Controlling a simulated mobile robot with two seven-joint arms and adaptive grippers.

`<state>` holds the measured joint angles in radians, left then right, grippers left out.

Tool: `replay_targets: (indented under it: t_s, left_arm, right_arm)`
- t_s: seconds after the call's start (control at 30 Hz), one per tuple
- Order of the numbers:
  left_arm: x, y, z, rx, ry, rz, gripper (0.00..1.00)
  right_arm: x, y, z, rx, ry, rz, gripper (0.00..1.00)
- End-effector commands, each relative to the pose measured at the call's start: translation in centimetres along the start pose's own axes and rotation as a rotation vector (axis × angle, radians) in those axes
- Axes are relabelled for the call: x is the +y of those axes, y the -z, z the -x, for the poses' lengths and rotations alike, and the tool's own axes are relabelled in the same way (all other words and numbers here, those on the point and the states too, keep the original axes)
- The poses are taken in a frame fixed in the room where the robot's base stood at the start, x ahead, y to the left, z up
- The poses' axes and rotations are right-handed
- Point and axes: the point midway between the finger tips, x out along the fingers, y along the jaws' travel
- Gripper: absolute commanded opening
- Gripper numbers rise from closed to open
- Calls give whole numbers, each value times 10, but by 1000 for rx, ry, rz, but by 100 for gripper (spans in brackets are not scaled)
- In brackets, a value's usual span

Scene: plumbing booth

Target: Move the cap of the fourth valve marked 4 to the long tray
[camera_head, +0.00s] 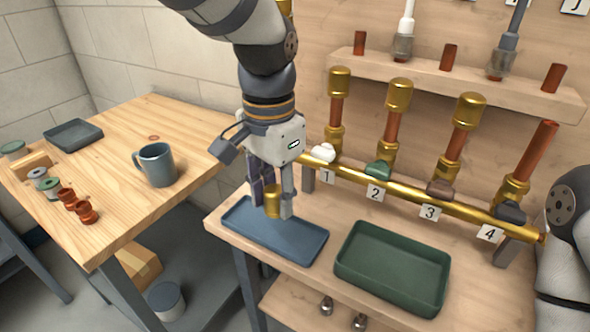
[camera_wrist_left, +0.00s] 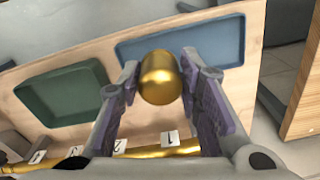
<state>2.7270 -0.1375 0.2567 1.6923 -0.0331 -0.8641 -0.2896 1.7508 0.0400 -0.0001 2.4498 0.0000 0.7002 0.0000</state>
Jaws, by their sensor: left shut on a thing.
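My left gripper (camera_head: 272,207) is shut on a brass cap (camera_head: 273,200) and holds it over the long blue tray (camera_head: 296,249). In the left wrist view the cap (camera_wrist_left: 160,77) sits between the two fingertips, with the blue tray (camera_wrist_left: 212,42) behind it. A gap between cap and tray is hard to judge. The fourth valve, above the label 4 (camera_head: 489,233), has a bare copper pipe top (camera_head: 541,142) and a dark handle (camera_head: 509,212). The pipes of valves 1, 2 and 3 carry brass caps. My right gripper is out of view; part of my right arm is at the right edge.
A deeper green tray (camera_head: 392,267) stands right of the blue tray. The brass manifold (camera_head: 405,196) runs behind both. On the left table (camera_head: 132,130) are a grey mug (camera_head: 157,165), a small dark tray (camera_head: 73,135) and several small fittings.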

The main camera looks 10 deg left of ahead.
Motion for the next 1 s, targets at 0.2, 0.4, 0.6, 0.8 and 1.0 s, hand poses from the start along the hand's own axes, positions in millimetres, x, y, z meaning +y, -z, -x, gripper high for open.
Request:
replay_targets:
  t_s: [0.2, 0.4, 0.6, 0.8, 1.0]
  left_arm:
    - [-25, 16, -52, -20, -14, -1, 4]
    - [-36, 22, -71, -18, -12, 0, 4]
    - [-36, 22, -92, -9, -7, 0, 4]
    - [-36, 22, -92, -9, -7, 0, 4]
    - [-35, 22, -95, -10, -7, 0, 52]
  right_arm:
    - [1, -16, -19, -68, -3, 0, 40]
    - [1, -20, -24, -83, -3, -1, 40]
    - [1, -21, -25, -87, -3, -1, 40]
    - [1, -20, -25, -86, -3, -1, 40]
    - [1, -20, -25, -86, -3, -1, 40]
